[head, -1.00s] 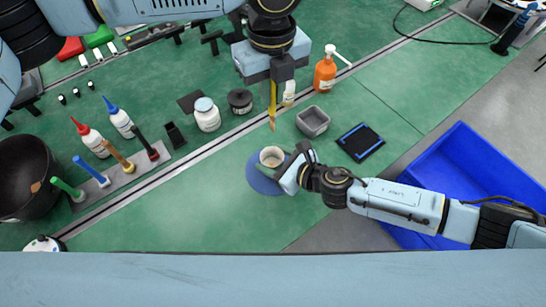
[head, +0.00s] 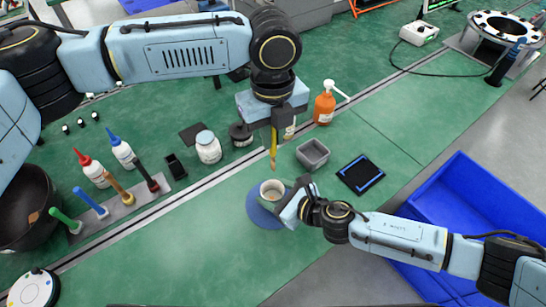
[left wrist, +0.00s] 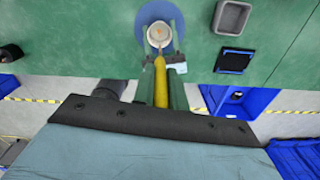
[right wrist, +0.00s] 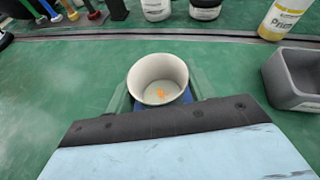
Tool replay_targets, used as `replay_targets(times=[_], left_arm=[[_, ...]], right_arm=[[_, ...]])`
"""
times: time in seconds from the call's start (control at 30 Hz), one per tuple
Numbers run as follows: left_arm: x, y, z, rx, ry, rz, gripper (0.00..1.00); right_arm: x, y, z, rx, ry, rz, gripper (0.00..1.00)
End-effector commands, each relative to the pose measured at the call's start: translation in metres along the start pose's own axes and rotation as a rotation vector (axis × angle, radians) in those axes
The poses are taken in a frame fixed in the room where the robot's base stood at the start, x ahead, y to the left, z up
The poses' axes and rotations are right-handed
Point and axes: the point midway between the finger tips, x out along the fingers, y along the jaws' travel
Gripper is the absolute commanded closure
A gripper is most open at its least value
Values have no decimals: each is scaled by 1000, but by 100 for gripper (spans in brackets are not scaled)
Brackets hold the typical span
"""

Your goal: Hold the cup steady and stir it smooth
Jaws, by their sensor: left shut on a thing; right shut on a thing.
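A pale cup (head: 271,188) stands upright on a round blue mat (head: 254,212). The right wrist view shows an orange-yellow patch inside the cup (right wrist: 141,88). My right gripper (head: 290,203) is shut on the cup from its right side. My left gripper (head: 276,121) is shut on a thin yellow stirrer (head: 273,150), which points down. In the head view the stirrer's tip shows just above the cup's rim, apart from it. In the left wrist view the stirrer (left wrist: 160,78) reaches toward the cup (left wrist: 159,35), its tip overlapping the cup in the picture.
A grey square tray (head: 312,154) and a black pad (head: 360,174) lie right of the cup. An orange pump bottle (head: 325,104), a white jar (head: 208,148) and a dark jar (head: 241,134) stand behind. A tool rack (head: 122,204) is left; a blue bin (head: 480,200) is right.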

Motion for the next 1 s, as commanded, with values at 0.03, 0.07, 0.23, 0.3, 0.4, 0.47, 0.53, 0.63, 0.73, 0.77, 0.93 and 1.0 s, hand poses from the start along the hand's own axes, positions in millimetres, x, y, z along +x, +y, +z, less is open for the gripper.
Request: replay_targets(times=[0.03,0.07,0.23,0.3,0.4,0.47,0.53,0.63,0.73,0.77,0.93,1.0], left_arm=[[9,0,-1,-1,6,2,100],[14,0,-1,-1,7,2,100],[29,1,0,-4,2,1,100],[32,1,0,-4,0,1,100],[37,1,0,-4,0,2,100],[42,1,0,-4,0,4,100],[47,1,0,-4,1,3,100],[55,1,0,-4,0,3,100],[63,1,0,-4,0,2,100],[65,1,0,-3,0,2,100],[79,1,0,-3,0,3,100],[85,1,0,-4,1,3,100]], right_arm=[[0,0,0,0,0,0,69],[0,0,0,0,0,0,69],[0,0,0,0,0,0,69],[0,0,0,0,0,0,69],[0,0,0,0,0,0,69],[0,0,0,0,0,0,69],[0,0,0,0,0,0,69],[0,0,0,0,0,0,69],[0,0,0,0,0,0,69],[0,0,0,0,0,0,69],[0,0,0,0,0,0,69],[0,0,0,0,0,0,69]])
